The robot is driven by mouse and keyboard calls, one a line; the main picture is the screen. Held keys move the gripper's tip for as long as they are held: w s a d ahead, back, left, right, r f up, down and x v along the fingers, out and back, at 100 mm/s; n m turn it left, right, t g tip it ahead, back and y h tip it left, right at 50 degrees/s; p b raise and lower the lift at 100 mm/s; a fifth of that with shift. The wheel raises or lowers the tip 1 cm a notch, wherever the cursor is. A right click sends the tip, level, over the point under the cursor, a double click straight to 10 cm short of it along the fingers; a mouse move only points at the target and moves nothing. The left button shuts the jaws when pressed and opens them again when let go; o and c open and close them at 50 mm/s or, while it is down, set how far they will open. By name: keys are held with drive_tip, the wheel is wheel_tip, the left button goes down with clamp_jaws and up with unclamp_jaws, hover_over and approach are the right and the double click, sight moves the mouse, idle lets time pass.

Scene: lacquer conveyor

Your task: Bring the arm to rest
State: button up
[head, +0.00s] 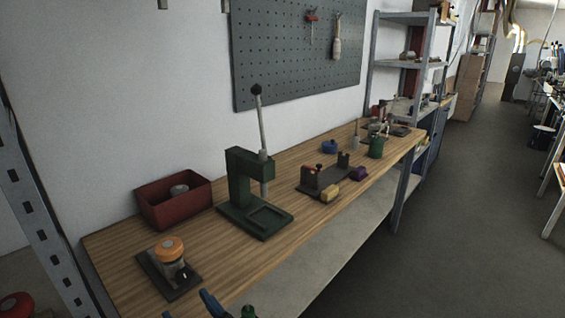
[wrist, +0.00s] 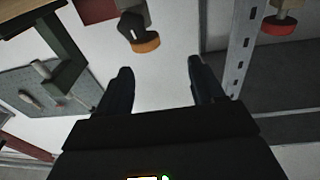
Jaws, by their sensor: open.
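My gripper (wrist: 158,70) shows in the wrist view with its two dark fingers spread well apart. Nothing is between the fingers, and they touch nothing that I can see. The wrist view looks upside down, with the wall and pegboard behind the fingers. At the bottom edge of the head view there is a small dark blue shape (head: 213,303) and a green one beside it. I cannot tell whether they are part of my arm.
A wooden bench (head: 118,254) runs along the wall. It holds an orange-topped device (head: 170,249), a red bin (head: 160,209), a green lever press (head: 240,180) and smaller tools. A metal upright (head: 35,200) stands at left. Open floor (head: 450,240) lies at right.

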drive_tip(key=s+d+r+m+h, duration=0.1)
drive_tip(key=s+d+m+h, duration=0.2)
drive_tip(key=s+d, duration=0.9)
drive_tip(key=s+d+r+m+t+h, duration=0.1)
drive_tip(key=s+d+h, duration=0.5)
drive_tip(key=s+d, duration=0.7)
drive_tip(key=s+d+r+m+h+b, duration=0.1)
drive_tip(key=s+d+r+m+h, duration=0.2)
drive_tip(key=s+d, duration=1)
drive_tip(key=shift+d+m+h, duration=0.5)
drive_tip(key=shift+m+h, duration=0.4)
